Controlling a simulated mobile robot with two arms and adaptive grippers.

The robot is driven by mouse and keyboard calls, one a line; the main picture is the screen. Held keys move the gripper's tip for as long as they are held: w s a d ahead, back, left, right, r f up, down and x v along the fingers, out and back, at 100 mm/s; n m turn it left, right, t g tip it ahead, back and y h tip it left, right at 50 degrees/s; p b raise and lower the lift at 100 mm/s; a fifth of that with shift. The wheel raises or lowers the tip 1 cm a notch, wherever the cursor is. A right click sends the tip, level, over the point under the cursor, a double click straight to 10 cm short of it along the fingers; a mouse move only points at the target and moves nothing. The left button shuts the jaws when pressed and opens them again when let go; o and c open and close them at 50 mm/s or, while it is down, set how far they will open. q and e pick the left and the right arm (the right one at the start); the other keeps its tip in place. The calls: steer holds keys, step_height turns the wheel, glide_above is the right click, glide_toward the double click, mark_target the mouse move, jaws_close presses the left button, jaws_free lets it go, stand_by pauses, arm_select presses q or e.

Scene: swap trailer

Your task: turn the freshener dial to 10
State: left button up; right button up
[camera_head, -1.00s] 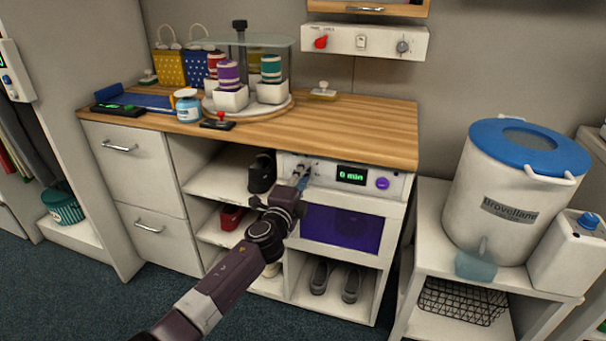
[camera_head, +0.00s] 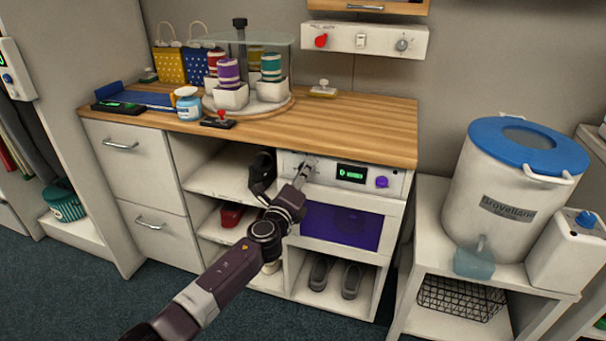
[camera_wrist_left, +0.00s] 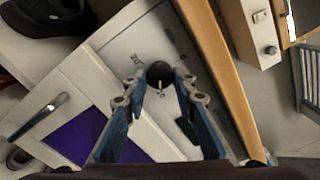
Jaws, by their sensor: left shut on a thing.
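The freshener (camera_head: 393,195) is a white unit under the wooden counter, with a front panel, a green-lit display (camera_head: 351,173) and a purple knob (camera_head: 382,182). My left gripper (camera_head: 307,166) is at the left part of this panel. In the left wrist view, the dark round dial (camera_wrist_left: 159,72) lies between the blue fingertips of my left gripper (camera_wrist_left: 161,84), which is shut on it. A small light pointer mark shows on the dial, and small printed marks lie around it. I cannot read its setting. The display text is too blurred to read surely. My right gripper is out of view.
The counter edge (camera_head: 330,155) runs just above the panel. Below is a purple window (camera_head: 341,226), with grey shoes (camera_head: 351,280) underneath. Open shelves with a black item (camera_head: 262,172) lie to the left. A white tub with a blue lid (camera_head: 528,146) stands right.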

arm_select(q)
steer(key=shift+f, duration=0.1)
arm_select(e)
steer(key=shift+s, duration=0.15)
arm_select(q)
steer(key=o, duration=1.1)
steer(key=shift+o, duration=0.2)
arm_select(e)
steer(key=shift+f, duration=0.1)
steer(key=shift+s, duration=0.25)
arm_select(q)
steer(key=v, duration=1.2)
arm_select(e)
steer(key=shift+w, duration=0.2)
